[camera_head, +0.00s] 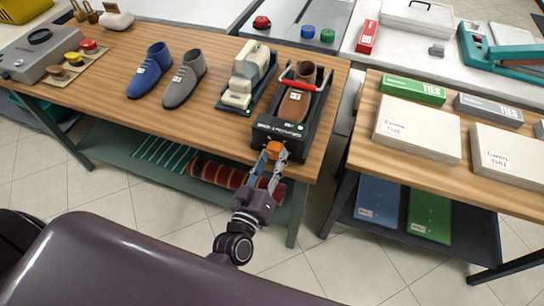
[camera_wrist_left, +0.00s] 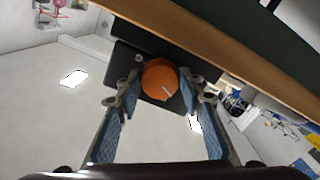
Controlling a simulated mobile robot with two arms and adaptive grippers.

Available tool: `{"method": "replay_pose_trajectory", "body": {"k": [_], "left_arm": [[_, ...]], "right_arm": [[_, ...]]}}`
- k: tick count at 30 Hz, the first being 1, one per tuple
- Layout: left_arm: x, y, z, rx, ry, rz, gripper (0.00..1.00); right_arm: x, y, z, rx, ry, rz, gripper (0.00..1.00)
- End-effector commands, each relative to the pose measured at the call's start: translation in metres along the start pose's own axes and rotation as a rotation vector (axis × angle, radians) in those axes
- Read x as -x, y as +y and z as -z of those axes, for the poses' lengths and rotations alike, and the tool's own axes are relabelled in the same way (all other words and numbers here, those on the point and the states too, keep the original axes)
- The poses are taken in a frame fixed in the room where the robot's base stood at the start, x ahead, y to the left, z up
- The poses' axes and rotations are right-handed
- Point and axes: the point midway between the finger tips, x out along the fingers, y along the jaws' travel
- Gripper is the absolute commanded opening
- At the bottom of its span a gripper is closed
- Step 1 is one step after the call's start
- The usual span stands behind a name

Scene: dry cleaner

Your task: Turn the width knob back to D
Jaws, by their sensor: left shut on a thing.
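The orange width knob (camera_head: 276,147) is on the near front face of a black shoe-stretching machine (camera_head: 265,130) at the table's front edge. A brown shoe (camera_head: 295,103) sits on that machine under a red bar. My left gripper (camera_head: 269,158) is at the knob, shut on it. In the left wrist view the knob (camera_wrist_left: 158,76) is a round orange disc with a short pale mark on its lower right, and the blue-padded fingers of my left gripper (camera_wrist_left: 160,88) stand on either side of it. I cannot read any letters around the knob. My right gripper is not in view.
A second machine (camera_head: 238,90) with a cream form stands just left. Blue (camera_head: 149,75) and grey (camera_head: 183,82) shoes lie farther left on the wooden table (camera_head: 110,60). A lower shelf holds a striped roll (camera_head: 222,175). Another table with boxes (camera_head: 417,130) stands right, across a narrow gap.

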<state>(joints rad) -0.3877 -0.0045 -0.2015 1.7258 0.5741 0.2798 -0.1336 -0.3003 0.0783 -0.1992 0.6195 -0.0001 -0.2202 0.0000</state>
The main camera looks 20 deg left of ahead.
Motion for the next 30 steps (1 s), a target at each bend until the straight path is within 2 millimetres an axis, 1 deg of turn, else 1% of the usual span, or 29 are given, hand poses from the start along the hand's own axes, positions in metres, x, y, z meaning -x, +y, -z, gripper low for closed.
{"method": "replay_pose_trajectory", "body": {"k": [9, 18, 24, 30], "left_arm": [[-0.0003, 0.0007, 0.0007, 0.299, 0.001, 0.000, 0.11], [-0.0003, 0.0013, 0.0005, 0.541, 0.000, -0.001, 0.11], [-0.0004, 0.0013, 0.0008, 0.650, 0.001, -0.001, 0.11], [-0.0004, 0.0014, 0.0011, 0.713, 0.001, 0.000, 0.11]], "right_arm": [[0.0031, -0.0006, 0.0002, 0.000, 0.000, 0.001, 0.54], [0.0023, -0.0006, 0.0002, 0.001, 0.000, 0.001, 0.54], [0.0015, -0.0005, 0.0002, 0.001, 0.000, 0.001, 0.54], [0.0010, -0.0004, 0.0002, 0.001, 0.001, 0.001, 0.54]]}}
